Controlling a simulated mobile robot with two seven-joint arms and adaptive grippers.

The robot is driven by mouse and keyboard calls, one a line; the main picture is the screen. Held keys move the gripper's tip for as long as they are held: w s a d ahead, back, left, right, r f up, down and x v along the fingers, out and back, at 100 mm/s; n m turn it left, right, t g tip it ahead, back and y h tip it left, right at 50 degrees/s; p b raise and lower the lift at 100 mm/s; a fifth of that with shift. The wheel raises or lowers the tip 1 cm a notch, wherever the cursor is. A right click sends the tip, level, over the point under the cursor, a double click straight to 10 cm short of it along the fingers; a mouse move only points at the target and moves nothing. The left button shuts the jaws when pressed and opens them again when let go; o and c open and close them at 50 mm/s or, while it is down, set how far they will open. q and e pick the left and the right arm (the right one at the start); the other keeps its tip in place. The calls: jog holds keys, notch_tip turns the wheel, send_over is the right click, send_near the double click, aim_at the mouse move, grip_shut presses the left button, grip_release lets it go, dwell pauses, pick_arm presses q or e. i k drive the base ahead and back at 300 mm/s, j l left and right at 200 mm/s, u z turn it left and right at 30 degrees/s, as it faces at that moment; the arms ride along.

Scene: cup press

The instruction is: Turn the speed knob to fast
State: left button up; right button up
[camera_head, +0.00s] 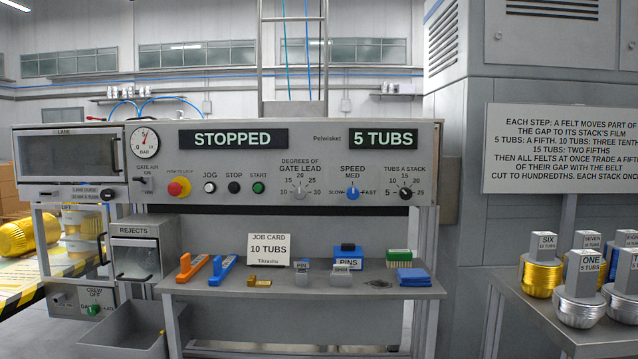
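The speed knob (352,192) is a small round blue knob on the grey machine panel (300,150). It sits under the labels SPEED and MED, with SLOW on its left and FAST on its right. Its pointer is too small to read for certain. The status display (233,138) reads STOPPED. Neither of my grippers shows in the head view.
The gate lead dial (300,193) is left of the speed knob and the tubs-a-stack dial (405,193) is right of it. Below, a shelf (215,287) holds a job card (268,249), orange and blue tools and small boxes.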

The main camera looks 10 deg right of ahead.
aim_at(352, 193)
jog(key=i+l+z, duration=0.1)
jog(key=i, duration=0.45)
jog(key=i+l, duration=0.25)
jog(key=i, duration=0.3)
jog(key=l+z, duration=0.05)
